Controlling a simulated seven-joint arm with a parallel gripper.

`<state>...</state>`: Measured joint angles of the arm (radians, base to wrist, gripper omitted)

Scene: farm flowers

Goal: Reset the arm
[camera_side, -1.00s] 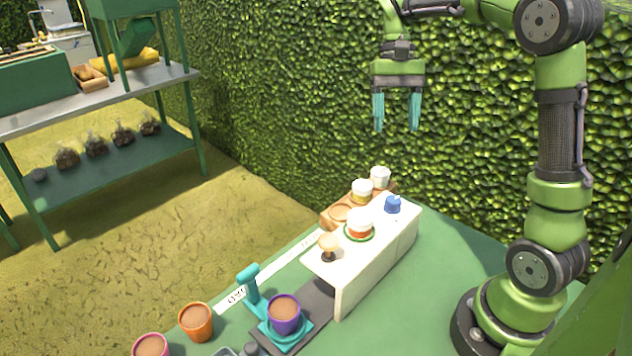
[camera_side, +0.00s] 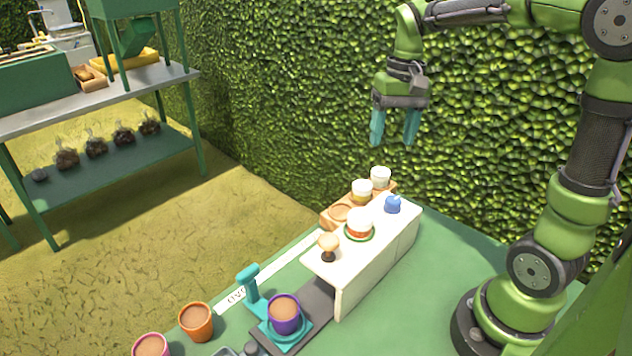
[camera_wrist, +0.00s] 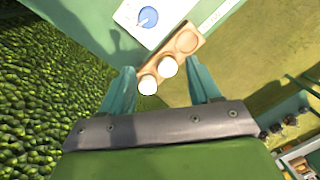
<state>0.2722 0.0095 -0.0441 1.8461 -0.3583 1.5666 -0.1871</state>
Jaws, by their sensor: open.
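My gripper (camera_side: 394,140) hangs in the air in front of the hedge, well above the table, with its teal fingers apart and nothing between them. In the wrist view my gripper (camera_wrist: 163,90) also shows spread fingers, with the wooden tray far below beyond them. My arm rises from its base at the right of the table and bends over to the left.
A wooden tray (camera_side: 331,222) holds two white-topped jars. A purple pot (camera_side: 284,314) sits on a teal platform. The hedge (camera_side: 290,100) stands behind.

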